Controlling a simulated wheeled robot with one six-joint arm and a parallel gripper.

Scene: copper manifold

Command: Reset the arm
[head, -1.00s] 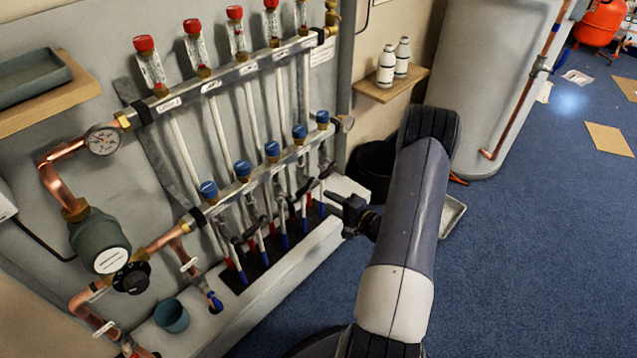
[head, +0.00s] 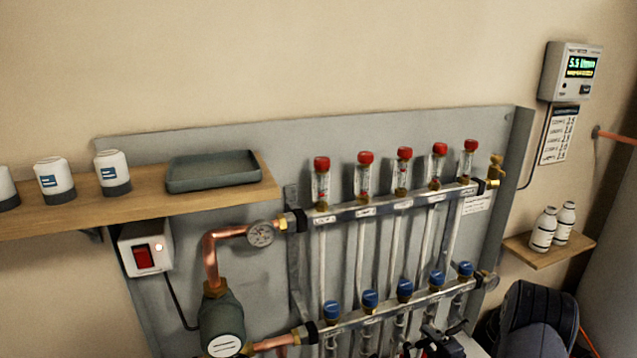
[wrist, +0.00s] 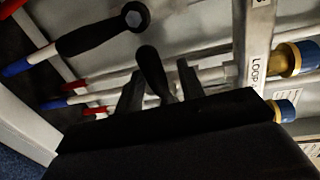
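My gripper (head: 436,344) is at the bottom edge of the head view, in front of the lower bar of the copper manifold (head: 392,308). My dark elbow (head: 540,318) shows to its right. In the wrist view my gripper's two dark fingers (wrist: 158,88) stand apart. A black lever handle (wrist: 150,68) shows in the gap between them; I cannot tell whether they touch it. A second black handle (wrist: 100,34) lies up and to the left. The fingertips are dark and partly merge with the background.
Red-capped flow meters (head: 404,172) and blue caps (head: 404,290) line the manifold. A wooden shelf (head: 230,197) holds a grey tray (head: 213,171) and jars. White bottles (head: 543,229) stand on a small right shelf. A display box (head: 573,72) hangs on the wall.

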